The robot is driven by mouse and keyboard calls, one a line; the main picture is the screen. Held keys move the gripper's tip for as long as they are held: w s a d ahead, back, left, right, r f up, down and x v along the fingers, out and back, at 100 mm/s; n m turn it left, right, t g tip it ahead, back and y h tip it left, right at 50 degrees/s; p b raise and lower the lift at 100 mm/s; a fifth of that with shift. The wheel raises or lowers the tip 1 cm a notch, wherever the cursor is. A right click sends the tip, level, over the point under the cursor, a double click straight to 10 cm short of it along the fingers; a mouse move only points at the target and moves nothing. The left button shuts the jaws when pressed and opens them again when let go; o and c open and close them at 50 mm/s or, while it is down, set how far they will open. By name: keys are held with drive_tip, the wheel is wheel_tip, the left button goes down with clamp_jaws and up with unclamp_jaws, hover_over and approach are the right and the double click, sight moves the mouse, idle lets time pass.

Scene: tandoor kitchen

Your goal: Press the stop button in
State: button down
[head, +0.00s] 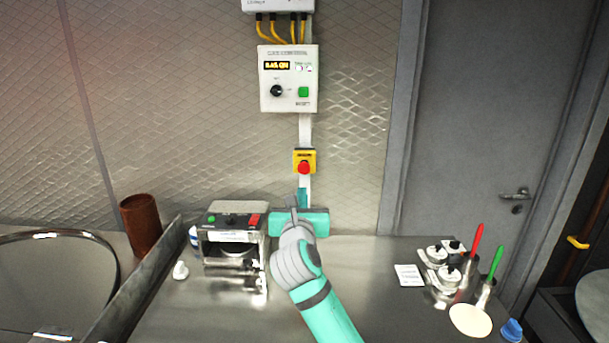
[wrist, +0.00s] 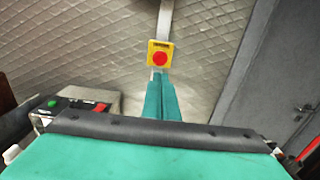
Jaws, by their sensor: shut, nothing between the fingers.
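The stop button is a round red knob (head: 304,168) on a small yellow box (head: 304,154) fixed to the wall, below a white control box. It also shows in the wrist view as a red disc (wrist: 159,58) on the yellow plate. My gripper (head: 301,192) is shut and empty. Its teal fingers point up and toward the wall, with the tips just below the yellow box in the head view. In the wrist view the closed fingertips (wrist: 160,76) appear just under the red knob. I cannot tell the exact gap between them; no contact is visible.
A white control box (head: 287,78) with a dial and green button hangs above. A metal machine (head: 236,240) with green and red buttons stands on the steel counter (head: 345,290), left of my arm. Cups with red and green handles (head: 470,285) stand right. A grey door (head: 490,130) is at right.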

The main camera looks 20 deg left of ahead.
sight(304, 169)
drive_tip(key=x, duration=1.3)
drive_tip(key=shift+w+a+f, duration=0.1)
drive_tip(key=shift+w, duration=0.3)
